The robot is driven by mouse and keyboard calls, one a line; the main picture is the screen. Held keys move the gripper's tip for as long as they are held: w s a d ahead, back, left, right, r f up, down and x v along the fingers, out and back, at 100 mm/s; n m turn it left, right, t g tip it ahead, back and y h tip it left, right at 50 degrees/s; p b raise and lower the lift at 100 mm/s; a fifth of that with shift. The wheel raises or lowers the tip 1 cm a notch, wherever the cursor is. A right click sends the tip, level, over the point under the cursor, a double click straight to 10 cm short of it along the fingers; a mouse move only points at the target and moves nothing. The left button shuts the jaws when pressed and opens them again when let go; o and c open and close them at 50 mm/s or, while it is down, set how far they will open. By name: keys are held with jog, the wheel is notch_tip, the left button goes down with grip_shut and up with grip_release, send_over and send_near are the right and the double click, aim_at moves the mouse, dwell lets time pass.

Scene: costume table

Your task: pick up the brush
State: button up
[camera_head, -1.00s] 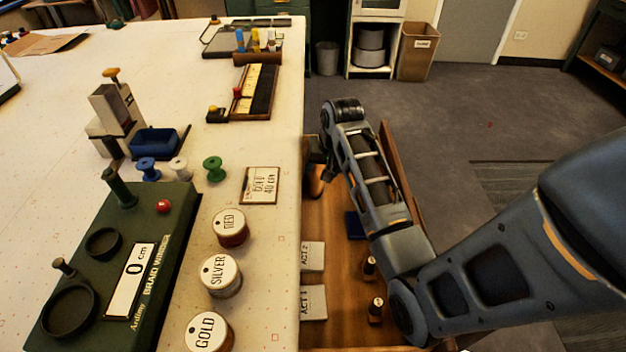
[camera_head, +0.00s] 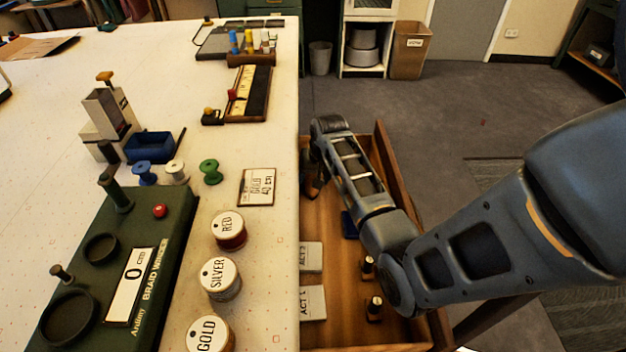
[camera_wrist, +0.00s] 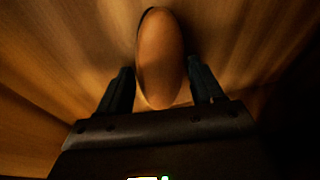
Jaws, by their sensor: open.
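A smooth brown oval thing (camera_wrist: 160,58), which looks like the wooden back of the brush, lies in the open wooden drawer. My gripper (camera_wrist: 158,76) is open around it in the wrist view, with one dark finger on each side. There are small gaps between the fingers and the oval, and no firm contact shows. In the head view my gripper (camera_head: 312,182) is low in the drawer's far left part, beside the table edge, and mostly hidden by my arm. Any bristles are hidden.
The wooden drawer (camera_head: 386,158) has raised walls close to my arm. It also holds two white labelled packets (camera_head: 312,302), small dark bottles (camera_head: 375,309) and a blue thing (camera_head: 349,225). The table (camera_head: 275,225) overhangs its left side, carrying tins, spools and a green braid winder (camera_head: 170,225).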

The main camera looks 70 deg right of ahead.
jog(key=shift+c, duration=0.2)
jog(key=c, duration=0.9)
jog(key=shift+o, duration=0.2)
jog(key=shift+r, duration=0.55)
jog(key=r, duration=0.3)
jog(key=shift+s+d+r, duration=0.25)
jog(key=shift+s+d, duration=0.05)
jog(key=s+d+r+b, duration=0.1)
jog(key=s+d+r, duration=0.5)
jog(key=s, duration=0.2)
jog(key=shift+s+d+r, duration=0.25)
jog(key=shift+s+d, duration=0.05)
jog(key=shift+d, duration=0.05)
